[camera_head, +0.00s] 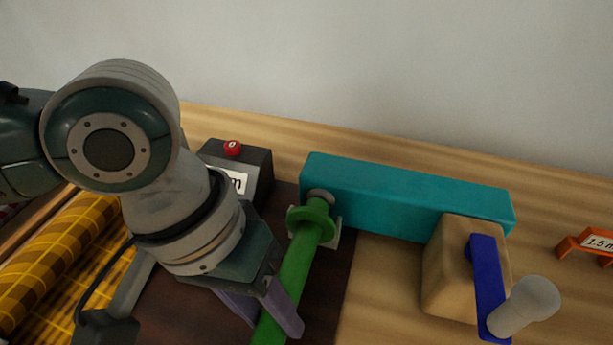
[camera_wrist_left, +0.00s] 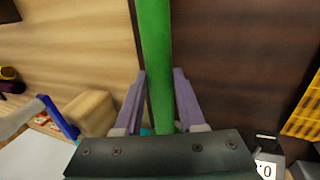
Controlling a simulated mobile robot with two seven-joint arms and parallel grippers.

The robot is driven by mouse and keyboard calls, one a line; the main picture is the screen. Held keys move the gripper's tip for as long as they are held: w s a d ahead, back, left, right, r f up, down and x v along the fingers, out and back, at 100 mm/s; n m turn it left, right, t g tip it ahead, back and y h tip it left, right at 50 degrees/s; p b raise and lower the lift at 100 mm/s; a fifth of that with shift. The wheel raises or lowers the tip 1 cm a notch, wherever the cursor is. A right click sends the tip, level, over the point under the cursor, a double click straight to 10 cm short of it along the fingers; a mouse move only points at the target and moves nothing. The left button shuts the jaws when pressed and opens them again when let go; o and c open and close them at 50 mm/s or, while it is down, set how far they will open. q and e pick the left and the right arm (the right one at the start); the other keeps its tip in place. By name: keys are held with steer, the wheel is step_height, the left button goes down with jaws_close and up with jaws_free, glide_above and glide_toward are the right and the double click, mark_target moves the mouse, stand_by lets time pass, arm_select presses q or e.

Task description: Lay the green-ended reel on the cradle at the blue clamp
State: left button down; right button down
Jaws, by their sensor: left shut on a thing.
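The green reel (camera_head: 297,268) is a long green bar with a round green flange (camera_head: 312,216) and a grey tip at its far end. My left gripper (camera_head: 264,308) is shut on its shaft; in the left wrist view the green shaft (camera_wrist_left: 157,55) runs between the two purple fingers (camera_wrist_left: 160,95). The flanged end is close to the left end of a teal block. A pale piece (camera_head: 334,234) shows beside the flange; I cannot tell if it is a cradle or if the reel touches it. The blue clamp lever (camera_head: 485,280) is on a wooden block (camera_head: 445,270). My right gripper is not in view.
The teal block (camera_head: 410,200) stands along the back. A dark box (camera_head: 258,165) with a red button (camera_head: 232,148) is behind my left wrist. A yellow plaid roll (camera_head: 60,255) lies at left. An orange stand (camera_head: 572,243) labelled 1.5 m is at far right.

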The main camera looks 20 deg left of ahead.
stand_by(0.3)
arm_select(q)
steer(key=shift+c, duration=2.1)
jaws_free()
steer(key=p+v, duration=0.8)
steer(key=p, duration=0.1)
